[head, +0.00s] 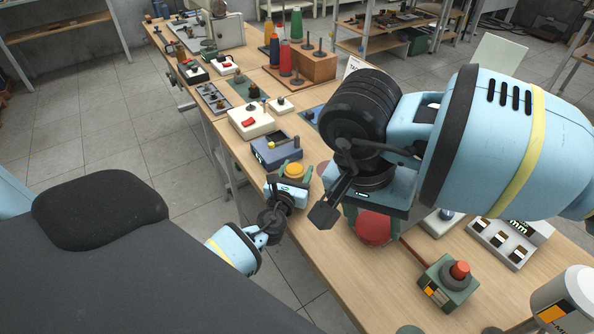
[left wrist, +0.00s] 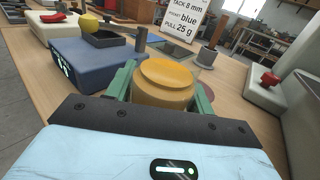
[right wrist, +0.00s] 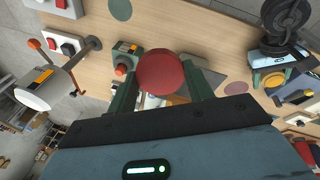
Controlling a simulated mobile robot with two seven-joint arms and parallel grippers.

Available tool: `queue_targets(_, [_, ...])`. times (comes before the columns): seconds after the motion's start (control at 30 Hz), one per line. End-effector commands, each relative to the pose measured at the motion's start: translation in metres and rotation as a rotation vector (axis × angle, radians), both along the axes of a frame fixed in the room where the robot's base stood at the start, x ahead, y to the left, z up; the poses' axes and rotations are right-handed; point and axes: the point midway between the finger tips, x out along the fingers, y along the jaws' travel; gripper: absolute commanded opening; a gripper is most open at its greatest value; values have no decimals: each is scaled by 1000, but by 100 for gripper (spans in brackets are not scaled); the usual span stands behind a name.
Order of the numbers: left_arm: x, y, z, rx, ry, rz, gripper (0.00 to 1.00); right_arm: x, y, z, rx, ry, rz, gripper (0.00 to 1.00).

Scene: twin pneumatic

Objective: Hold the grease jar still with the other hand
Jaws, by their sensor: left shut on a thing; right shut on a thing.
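A yellow jar (head: 294,168) with a round, stepped top stands at the table's near edge. It fills the middle of the left wrist view (left wrist: 164,82). My left gripper (head: 292,176) is shut on it, with one green finger on each side. My right gripper (head: 370,222) is shut on a round red-topped thing (head: 373,229) farther right; in the right wrist view its red top (right wrist: 161,72) sits between the green fingers. Its lower part is hidden there. No label shows which of the two is the grease jar; the yellow one looks most like a jar.
A blue box (head: 276,151) with a yellow knob stands just beyond the yellow jar. A green box (head: 447,284) with a red button and a white canister (head: 567,302) stand to the right. A sign card (left wrist: 180,22) stands behind.

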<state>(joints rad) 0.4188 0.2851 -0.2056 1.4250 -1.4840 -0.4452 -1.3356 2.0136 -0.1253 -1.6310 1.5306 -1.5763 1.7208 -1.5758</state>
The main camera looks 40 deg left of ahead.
Motion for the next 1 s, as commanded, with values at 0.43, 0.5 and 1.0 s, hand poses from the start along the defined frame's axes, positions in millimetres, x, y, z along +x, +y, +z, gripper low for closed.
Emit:
queue_targets(0.43, [0,0,-2,0,1,0,74,0,0,-2,0,3,0,24])
queue_targets(0.5, [0,0,-1,0,0,0,74,0,0,-2,0,2,0,24])
queue_targets(1.0, [-63,-18,1,-1,2,-1,74,0,0,11,-1,-15,0,24])
